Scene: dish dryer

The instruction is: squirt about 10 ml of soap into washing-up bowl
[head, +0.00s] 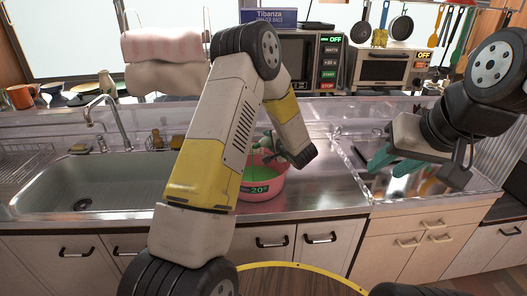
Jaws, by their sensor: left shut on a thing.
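A pink washing-up bowl (266,193) stands on the steel counter, right of the sink. Green shows inside it, and its front carries a green readout that looks like "20". My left arm crosses in front and hides the bowl's left part. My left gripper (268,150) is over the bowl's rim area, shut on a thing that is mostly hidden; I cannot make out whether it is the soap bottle. My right gripper (390,161) is over the counter section at the right, its green fingers apart and nothing visible between them.
The sink (85,190) with a tap (110,125) is at the left. Cups and bowls line the back ledge. A microwave (312,62) and toaster oven (385,68) stand behind. Bare counter lies right of the bowl (320,190).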

